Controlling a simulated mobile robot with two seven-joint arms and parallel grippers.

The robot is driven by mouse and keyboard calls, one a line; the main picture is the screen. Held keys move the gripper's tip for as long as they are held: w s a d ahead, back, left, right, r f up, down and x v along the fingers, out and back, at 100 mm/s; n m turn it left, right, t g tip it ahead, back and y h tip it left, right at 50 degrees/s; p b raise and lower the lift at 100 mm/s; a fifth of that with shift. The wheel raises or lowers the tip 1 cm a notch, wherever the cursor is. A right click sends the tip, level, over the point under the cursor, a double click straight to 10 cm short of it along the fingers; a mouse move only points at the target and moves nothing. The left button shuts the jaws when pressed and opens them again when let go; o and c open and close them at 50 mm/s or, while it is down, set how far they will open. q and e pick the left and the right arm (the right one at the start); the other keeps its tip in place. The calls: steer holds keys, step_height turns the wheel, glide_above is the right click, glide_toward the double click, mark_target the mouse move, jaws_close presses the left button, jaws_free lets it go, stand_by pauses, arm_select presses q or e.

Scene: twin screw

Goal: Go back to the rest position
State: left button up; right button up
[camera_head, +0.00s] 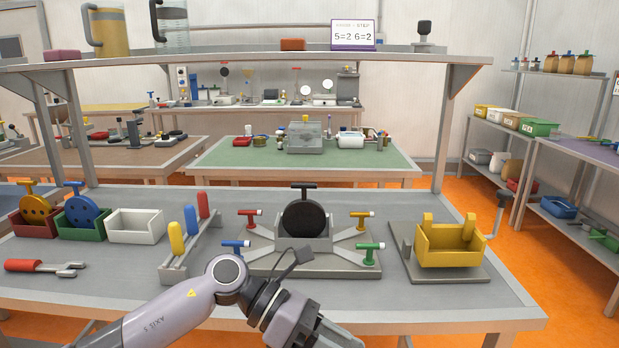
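My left arm comes in from the bottom left, and its gripper (340,338) hangs low at the front edge of the workbench (120,287). The gripper is partly cut off by the bottom of the picture, and I cannot tell whether its fingers are open or shut. My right arm and gripper are out of view. Behind my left wrist stands a grey fixture (270,262) holding an upright black disc (306,219) with a T-handle. Red, blue, yellow and green-handled screws surround the disc. My wrist overlaps the fixture's front in the picture.
Red (35,228), green (82,230) and white (135,226) bins stand at the back left. A red-handled tool (45,266) and a rack of coloured handles (185,240) are nearby. A yellow bin (450,246) and a crank (500,212) are right. A shelf (240,58) spans above.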

arm_select(q)
steer(key=w+a+f+m+t+y+p, duration=0.1)
steer(key=a+f+m+t, duration=0.25)
steer(key=m+t, duration=0.6)
steer(key=a+f+m+t, duration=0.2)
steer(key=a+m+t, duration=0.25)
steer(key=m, duration=0.95)
steer(key=w+a+f+m+t+y+p, duration=0.15)
steer(key=a+m+t, duration=0.25)
steer(key=m+t, duration=0.55)
steer(key=s+a+f+n+g+y, duration=0.8)
steer(key=s+a+f+n, duration=0.3)
steer(key=s+f, duration=0.5)
step_height(320, 180, down, 2)
steer(key=shift+a, duration=1)
